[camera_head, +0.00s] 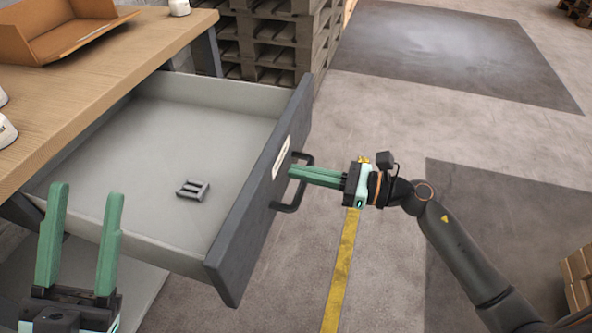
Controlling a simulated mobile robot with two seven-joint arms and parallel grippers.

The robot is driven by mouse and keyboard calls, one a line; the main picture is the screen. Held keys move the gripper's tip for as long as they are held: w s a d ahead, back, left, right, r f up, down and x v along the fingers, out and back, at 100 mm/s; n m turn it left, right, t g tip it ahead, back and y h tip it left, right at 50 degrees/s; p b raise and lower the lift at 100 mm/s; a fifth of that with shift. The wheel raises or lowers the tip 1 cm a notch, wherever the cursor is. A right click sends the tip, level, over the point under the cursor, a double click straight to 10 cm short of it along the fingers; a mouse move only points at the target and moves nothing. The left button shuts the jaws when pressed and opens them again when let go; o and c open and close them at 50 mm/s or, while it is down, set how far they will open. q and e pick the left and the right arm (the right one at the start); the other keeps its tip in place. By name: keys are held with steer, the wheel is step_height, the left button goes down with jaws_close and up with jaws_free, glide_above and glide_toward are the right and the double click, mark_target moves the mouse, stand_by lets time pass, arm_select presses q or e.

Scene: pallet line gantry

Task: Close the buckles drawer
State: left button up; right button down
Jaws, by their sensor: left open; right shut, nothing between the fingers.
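The buckles drawer (245,225) stands pulled out from under the wooden bench, with a dark front panel and pale grey inside. A small dark buckle (192,189) lies on its floor. A white label (281,158) is on the front, its text too small to read. The dark bar handle (291,208) sticks out from the front. My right gripper (292,172) is shut and empty, its green fingertips pointing at the front within the handle's span; I cannot tell whether they touch. My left gripper (87,190) is open and empty, at the drawer's near side.
The wooden bench top (130,50) carries an open cardboard box (65,30) and white items at its edges. Stacked pallets (275,40) stand behind the drawer. The floor to the right is mostly clear, with a yellow line (341,270) and dark mats. Cardboard boxes (578,280) sit at the right edge.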

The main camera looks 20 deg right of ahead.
steer(key=shift+x, duration=0.85)
steer(key=shift+a, duration=0.1)
